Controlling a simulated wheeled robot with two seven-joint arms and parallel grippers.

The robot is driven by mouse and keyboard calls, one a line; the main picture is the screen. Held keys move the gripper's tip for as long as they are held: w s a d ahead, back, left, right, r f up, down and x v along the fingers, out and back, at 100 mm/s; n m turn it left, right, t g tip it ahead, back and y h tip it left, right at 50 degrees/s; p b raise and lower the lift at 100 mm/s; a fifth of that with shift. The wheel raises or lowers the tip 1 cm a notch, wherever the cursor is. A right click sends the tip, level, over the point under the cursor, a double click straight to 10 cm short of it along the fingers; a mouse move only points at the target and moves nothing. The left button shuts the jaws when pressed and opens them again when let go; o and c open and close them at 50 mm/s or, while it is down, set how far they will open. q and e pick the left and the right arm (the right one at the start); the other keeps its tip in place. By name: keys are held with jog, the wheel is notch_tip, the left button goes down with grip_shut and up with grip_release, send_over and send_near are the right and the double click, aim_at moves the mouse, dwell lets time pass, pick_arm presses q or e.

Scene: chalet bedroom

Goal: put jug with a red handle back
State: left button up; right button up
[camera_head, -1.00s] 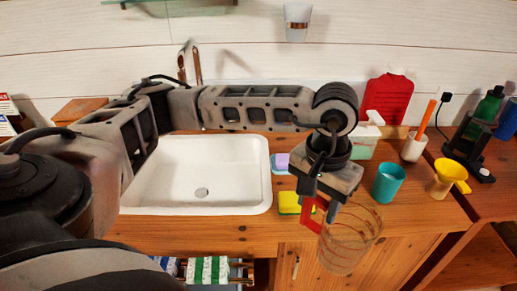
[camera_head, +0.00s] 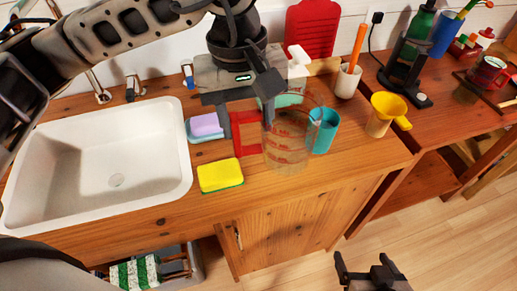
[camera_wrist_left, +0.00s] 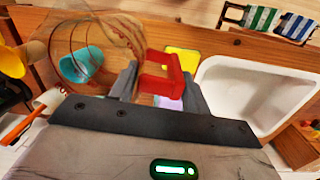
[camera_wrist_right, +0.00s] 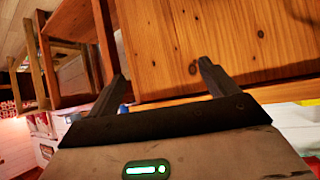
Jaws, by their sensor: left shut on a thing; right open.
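The clear jug (camera_head: 290,145) with red measuring marks has a red handle (camera_head: 240,133). My left gripper (camera_head: 250,118) is shut on the red handle, with one finger on each side of it. The jug appears upright at the counter; I cannot tell if its base touches the wood. In the left wrist view the jug (camera_wrist_left: 85,45) is at the upper left, and the handle (camera_wrist_left: 158,77) is between the fingers. My right gripper (camera_head: 370,270) is open and empty, low in front of the cabinet; its fingers also show in the right wrist view (camera_wrist_right: 160,80).
A teal cup (camera_head: 325,130) stands close behind the jug's right side. A yellow sponge (camera_head: 220,175) and a soap dish with a purple bar (camera_head: 206,125) lie left of it, by the white sink (camera_head: 110,130). Counter is clear in front.

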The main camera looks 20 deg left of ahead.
aim_at(264, 132)
pick_arm(q)
jog(key=s+d+r+n+b, duration=0.2)
jog(key=s+d+r+n, duration=0.1)
jog(key=s+d+n, duration=0.15)
jog(key=shift+n, duration=0.65)
jog(key=w+a+f+p, duration=0.1)
jog(key=w+a+f, duration=0.2)
jog(key=f, duration=0.1)
jog(key=w+a+f+p, duration=0.1)
jog(key=w+a+f, duration=0.2)
jog(key=w+a+f+p, duration=0.1)
jog(key=w+a+f, duration=0.2)
jog(key=a+f, duration=0.1)
jog(key=shift+w+a+f+p, duration=0.1)
jog(key=shift+w+f+p, duration=0.2)
jog(key=shift+w+f, duration=0.1)
jog(key=shift+f, duration=0.55)
jog(key=o, duration=1.3)
jog(key=shift+r, duration=0.15)
notch_tip(264, 132, up, 12)
jog(key=shift+s+a+b, duration=0.1)
jog(key=shift+s+b, duration=0.05)
jog(key=shift+b, duration=0.8)
pick_arm(e)
jog(key=shift+s+a+f, duration=0.25)
jog(key=shift+s+f, duration=0.05)
jog(key=shift+s, duration=0.1)
